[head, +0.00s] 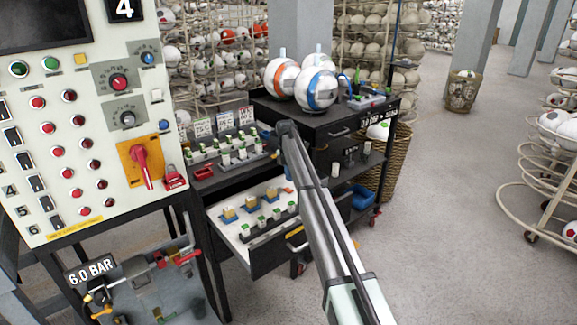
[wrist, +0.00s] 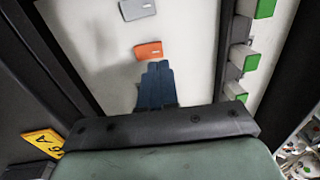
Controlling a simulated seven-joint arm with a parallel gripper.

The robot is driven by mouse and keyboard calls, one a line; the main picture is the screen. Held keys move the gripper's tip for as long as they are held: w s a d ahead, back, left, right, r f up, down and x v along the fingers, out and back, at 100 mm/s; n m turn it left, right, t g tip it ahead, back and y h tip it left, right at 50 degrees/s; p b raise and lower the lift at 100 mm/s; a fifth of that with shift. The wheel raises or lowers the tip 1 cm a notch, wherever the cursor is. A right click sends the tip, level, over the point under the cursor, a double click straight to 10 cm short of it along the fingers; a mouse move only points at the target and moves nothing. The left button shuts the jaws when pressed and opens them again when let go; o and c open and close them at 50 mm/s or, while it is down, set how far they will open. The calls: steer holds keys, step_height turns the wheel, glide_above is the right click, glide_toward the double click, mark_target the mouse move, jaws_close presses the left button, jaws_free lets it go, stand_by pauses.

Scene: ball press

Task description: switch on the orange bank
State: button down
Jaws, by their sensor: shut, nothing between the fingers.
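A small orange block (wrist: 148,50) lies on the white floor of the open drawer (head: 236,250). It also shows as a small orange patch in the head view (head: 289,189), partly hidden by my arm. My gripper (wrist: 157,66) is shut and empty, its blue fingertips just beside the orange block. I cannot tell whether they touch it. In the head view the fingers are mostly hidden behind my arm. A grey block (wrist: 137,9) lies beyond the orange one. Which of these parts belongs to the orange bank is not clear.
Green-ended white blocks (wrist: 243,57) stand in a row beside my fingers. Yellow-and-blue pieces (head: 252,203) also sit in the drawer. Above is a bench with green-topped parts (head: 225,158) and cards. A control panel (head: 90,120) stands left; striped balls (head: 282,80) rest on the cart.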

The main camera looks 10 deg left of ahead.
mark_target(290, 190)
steer(key=shift+s+d+f, duration=0.1)
steer(key=shift+d+f, duration=0.05)
steer(key=shift+f, duration=1.05)
steer(key=shift+s+d+f, duration=0.1)
steer(key=shift+f, duration=1.1)
steer(key=shift+f, duration=0.2)
steer(key=shift+w+a+r, duration=0.25)
steer(key=shift+w+a, duration=0.25)
steer(key=shift+a, duration=0.05)
step_height(290, 190, up, 14)
steer(key=s+d, duration=0.1)
steer(key=shift+d, duration=0.15)
